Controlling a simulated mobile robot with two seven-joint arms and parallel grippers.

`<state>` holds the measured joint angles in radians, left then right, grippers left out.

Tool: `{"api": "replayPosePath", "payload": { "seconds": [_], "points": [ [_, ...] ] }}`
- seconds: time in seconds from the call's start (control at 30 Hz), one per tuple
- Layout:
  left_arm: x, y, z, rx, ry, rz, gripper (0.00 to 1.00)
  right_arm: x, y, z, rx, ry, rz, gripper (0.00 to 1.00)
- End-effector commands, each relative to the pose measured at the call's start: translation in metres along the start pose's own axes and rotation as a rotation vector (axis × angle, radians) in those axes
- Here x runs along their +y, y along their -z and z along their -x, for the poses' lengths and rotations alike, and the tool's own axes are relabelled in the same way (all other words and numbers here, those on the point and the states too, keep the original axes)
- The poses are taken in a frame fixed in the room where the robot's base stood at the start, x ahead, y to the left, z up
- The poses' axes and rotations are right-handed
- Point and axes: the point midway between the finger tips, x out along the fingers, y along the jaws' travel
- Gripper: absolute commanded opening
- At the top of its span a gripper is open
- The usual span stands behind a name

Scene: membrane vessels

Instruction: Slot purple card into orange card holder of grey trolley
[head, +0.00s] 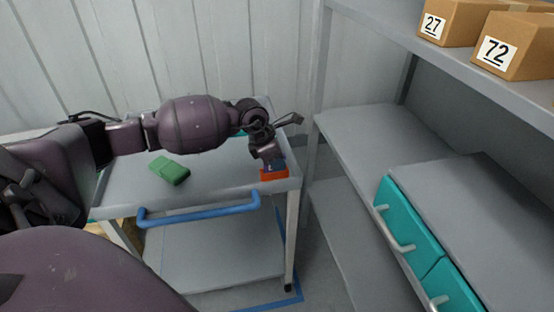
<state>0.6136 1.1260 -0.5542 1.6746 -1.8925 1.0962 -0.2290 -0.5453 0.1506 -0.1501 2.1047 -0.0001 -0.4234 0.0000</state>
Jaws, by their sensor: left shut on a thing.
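The grey trolley (225,178) stands against the wall, with a blue handle on its front. The orange card holder (273,175) sits at the front right corner of its top. My left gripper (271,160) points down just above the holder and is shut on the purple card (278,165). Only a small bluish-purple part of the card shows between the jaws and the holder. The gripper hides the rest, and I cannot tell whether the card's lower edge is inside the slot. My right gripper is out of view.
A green block (169,170) lies on the trolley top, left of the holder. A teal thing (240,133) is partly hidden behind my arm. Grey shelving (375,125) stands close on the right, with numbered cardboard boxes (515,52) and a teal-fronted drawer unit (410,225).

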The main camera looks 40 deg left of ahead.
Motion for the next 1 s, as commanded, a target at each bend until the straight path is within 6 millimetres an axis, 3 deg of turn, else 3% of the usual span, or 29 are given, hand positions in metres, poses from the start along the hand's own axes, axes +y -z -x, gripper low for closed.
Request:
{"api": "replayPosePath", "payload": {
  "seconds": [0.37, 0.4, 0.57, 0.87, 1.0],
  "points": [
    [0.0, 0.001, -0.002, 0.001, 0.0, 0.0, 0.0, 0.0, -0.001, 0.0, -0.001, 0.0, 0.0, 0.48],
    [0.0, 0.001, -0.002, 0.001, 0.0, 0.0, 0.27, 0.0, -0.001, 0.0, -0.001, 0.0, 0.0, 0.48],
    [0.0, 0.001, -0.002, 0.001, 0.0, 0.0, 0.5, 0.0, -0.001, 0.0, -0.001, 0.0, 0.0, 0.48],
    [0.0, 0.001, -0.001, 0.0, 0.0, 0.0, 0.5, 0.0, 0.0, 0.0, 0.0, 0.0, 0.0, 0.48],
    [0.001, 0.0, 0.012, -0.002, -0.004, -0.002, 0.5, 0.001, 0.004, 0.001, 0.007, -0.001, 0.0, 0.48]
  ]
}}
